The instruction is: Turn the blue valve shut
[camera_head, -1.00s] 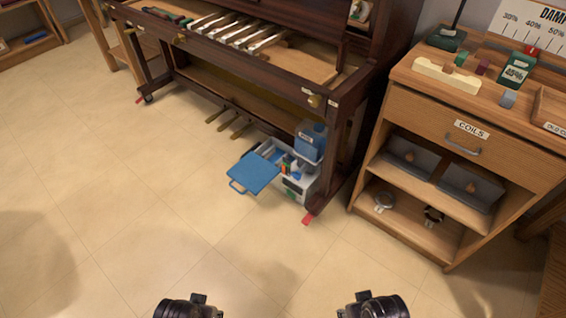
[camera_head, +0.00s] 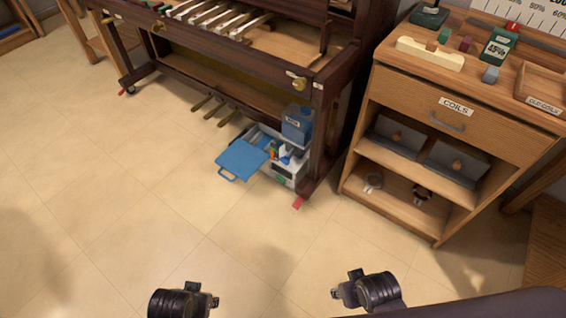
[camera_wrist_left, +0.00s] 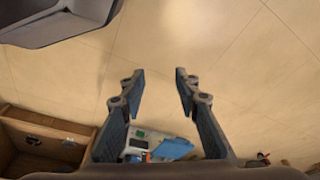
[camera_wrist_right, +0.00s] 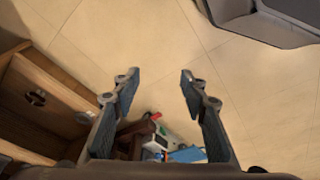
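Under the piano's right end sits a white unit (camera_head: 283,178) with a blue tank (camera_head: 297,122) above it and small coloured parts (camera_head: 284,153) inside. A flat blue lid or tray with a handle (camera_head: 242,160) juts out to its left. I cannot make out which small part is the blue valve. My left gripper (camera_head: 214,300) and right gripper (camera_head: 338,293) are at the bottom of the head view, well apart from the unit. Both are open and empty in the left wrist view (camera_wrist_left: 160,75) and right wrist view (camera_wrist_right: 158,77). The unit shows partly at the bottom of both wrist views.
The dark piano frame (camera_head: 328,120) stands right of the unit, with a red foot marker (camera_head: 298,202) on the floor. Brass pedals (camera_head: 215,109) are left of it. A wooden cabinet (camera_head: 395,210) labelled COILS stands farther right. The tiled floor (camera_head: 130,210) in front is clear.

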